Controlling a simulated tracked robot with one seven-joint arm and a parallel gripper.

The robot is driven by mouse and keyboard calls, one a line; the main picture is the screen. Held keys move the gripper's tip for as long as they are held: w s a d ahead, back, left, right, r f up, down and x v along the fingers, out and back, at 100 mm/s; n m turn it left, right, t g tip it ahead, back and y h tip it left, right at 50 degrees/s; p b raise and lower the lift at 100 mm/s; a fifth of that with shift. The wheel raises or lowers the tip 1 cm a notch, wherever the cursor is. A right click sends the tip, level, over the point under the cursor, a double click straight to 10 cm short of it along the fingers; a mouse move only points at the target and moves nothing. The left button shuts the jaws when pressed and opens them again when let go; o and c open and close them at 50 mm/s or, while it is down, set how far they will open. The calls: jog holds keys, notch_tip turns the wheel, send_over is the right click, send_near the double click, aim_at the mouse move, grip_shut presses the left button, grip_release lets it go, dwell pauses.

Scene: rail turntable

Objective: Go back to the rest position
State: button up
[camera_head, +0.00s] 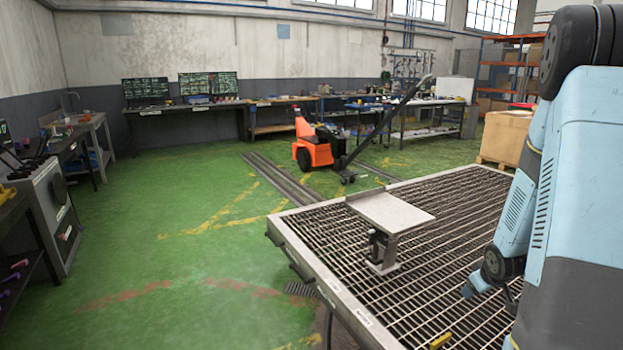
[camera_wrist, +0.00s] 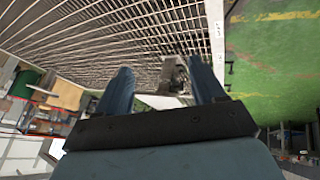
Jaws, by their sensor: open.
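My gripper (camera_wrist: 160,76) shows in the wrist view as two blue fingers set wide apart. It is open, and nothing is clamped between them. Beyond the fingers, the small metal stand (camera_wrist: 174,75) shows in the gap, with part of its pale top plate lower down. In the head view the stand (camera_head: 383,252) is upright on the grated table, with a flat, pale square plate (camera_head: 390,210) on top. My blue and grey arm fills the right side there, over the table, and its lower end is to the right of the stand. The fingers are not clear in that view.
The grated metal table (camera_head: 310,262) has a raised frame; its grating around the stand is mostly clear. An orange pallet truck (camera_head: 316,150) stands behind it. A cardboard box (camera_head: 504,137) on a pallet is at the back right. Green floor on the left is open.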

jog(key=s+a+r+m, duration=0.1)
jog(key=s+a+r, duration=0.15)
jog(key=r, duration=0.45)
jog(key=s+a+r, duration=0.1)
jog(key=a+r, duration=0.3)
jog(key=r, duration=0.2)
jog(key=s+a+r+m, duration=0.1)
jog(key=s+a+r, duration=0.1)
jog(key=a+r, duration=0.35)
jog(key=s+a+r+y, duration=0.1)
jog(key=s+a+r, duration=0.4)
jog(key=s, duration=0.4)
jog(key=s+a+r+m, duration=0.1)
jog(key=s+a+r, duration=0.4)
jog(key=s+r, duration=0.2)
jog(key=shift+s+a+r+m+g+y, duration=0.3)
jog(key=shift+s+a+g+y, duration=0.1)
jog(key=shift+s, duration=0.85)
